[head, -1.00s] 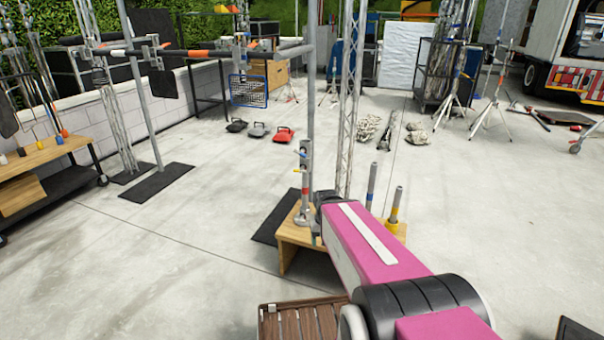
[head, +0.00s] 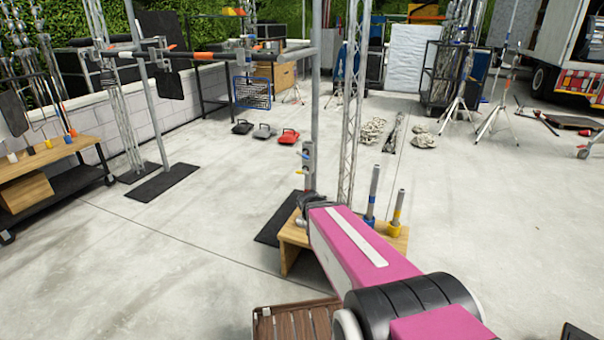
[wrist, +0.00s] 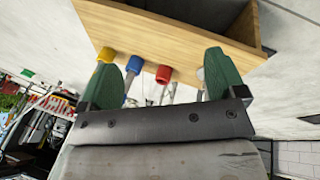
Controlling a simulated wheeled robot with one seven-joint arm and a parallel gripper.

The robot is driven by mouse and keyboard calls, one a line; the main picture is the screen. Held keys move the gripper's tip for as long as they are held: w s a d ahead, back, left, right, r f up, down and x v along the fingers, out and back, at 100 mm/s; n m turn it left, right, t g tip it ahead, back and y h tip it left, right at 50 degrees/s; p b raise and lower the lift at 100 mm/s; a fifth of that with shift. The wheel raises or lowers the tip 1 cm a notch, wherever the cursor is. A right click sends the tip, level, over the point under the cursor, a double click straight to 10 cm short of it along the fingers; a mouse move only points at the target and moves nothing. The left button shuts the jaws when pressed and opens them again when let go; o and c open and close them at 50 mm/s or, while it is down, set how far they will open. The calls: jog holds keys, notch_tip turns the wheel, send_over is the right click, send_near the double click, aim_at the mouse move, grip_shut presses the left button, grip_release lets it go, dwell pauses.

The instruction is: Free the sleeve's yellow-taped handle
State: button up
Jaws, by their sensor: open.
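A grey metal sleeve (head: 308,160) stands upright beside the tall pole, at the back left of the low wooden box (head: 296,236). A yellow-ended piece (wrist: 105,55), a blue-ended piece (wrist: 134,64) and a red-ended piece (wrist: 163,73) show by the box's wooden face.
A lattice truss (head: 350,110) stands close behind the box. Blue-banded (head: 373,195) and yellow-banded (head: 397,210) posts stand on the box's right side. A slatted wooden crate (head: 297,322) lies nearer. The concrete floor to the left and right is largely clear.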

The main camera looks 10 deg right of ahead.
jog(key=w+d+r+m+t+h, duration=0.2)
jog(key=w+t+h, duration=0.15)
jog(key=w, duration=0.35)
jog(key=t+h, duration=0.2)
jog(key=t, duration=0.9)
send_near(302, 172)
jog(key=shift+g, duration=0.25)
jog(key=x, duration=1)
jog(key=shift+w+r, duration=0.2)
jog(key=shift+w, duration=0.1)
jog(key=c, duration=0.9)
